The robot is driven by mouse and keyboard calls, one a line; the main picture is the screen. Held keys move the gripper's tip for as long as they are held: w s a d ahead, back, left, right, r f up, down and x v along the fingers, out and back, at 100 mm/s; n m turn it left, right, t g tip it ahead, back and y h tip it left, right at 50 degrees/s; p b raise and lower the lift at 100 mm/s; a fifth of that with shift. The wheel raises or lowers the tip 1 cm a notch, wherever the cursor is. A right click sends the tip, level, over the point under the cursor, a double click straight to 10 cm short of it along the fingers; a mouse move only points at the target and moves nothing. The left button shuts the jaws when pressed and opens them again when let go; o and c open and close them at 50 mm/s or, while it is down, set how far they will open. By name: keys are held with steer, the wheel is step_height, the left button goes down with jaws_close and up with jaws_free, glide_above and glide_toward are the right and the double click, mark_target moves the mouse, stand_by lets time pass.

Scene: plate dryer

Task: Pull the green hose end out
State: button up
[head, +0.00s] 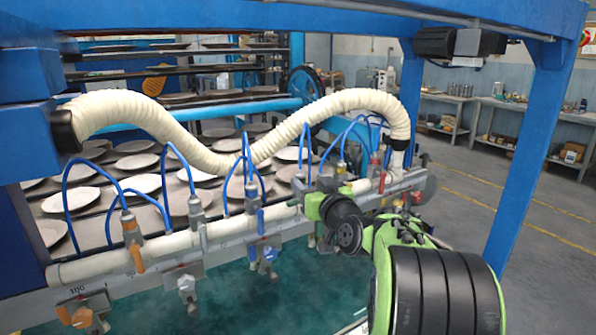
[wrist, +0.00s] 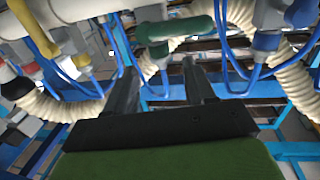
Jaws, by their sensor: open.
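The green hose end (wrist: 178,28) shows at the top middle of the wrist view as a dark green, rounded piece lying roughly across the picture. My gripper (wrist: 158,72) is open, its two dark fingers apart with nothing held between them. The green piece appears just beyond and above the fingertips; I see no grip on it. In the head view my arm reaches from the lower right to the pipe (head: 235,228). A green patch beside my dark wrist there cannot be told apart clearly as hose end or gripper, and the fingertips are not clear.
A thick cream corrugated hose (head: 345,105) arches above the pipe. Thin blue hoses (head: 66,210) loop close around the fittings. Orange (head: 136,258) and blue (head: 267,255) handles hang along the pipe. A blue post (head: 527,165) stands at right. Racks of plates (head: 137,161) lie behind.

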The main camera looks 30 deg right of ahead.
mark_target(303, 178)
steer(key=x, duration=0.5)
steer(key=shift+w+p, duration=0.4)
steer(key=shift+s, duration=0.1)
jaws_close()
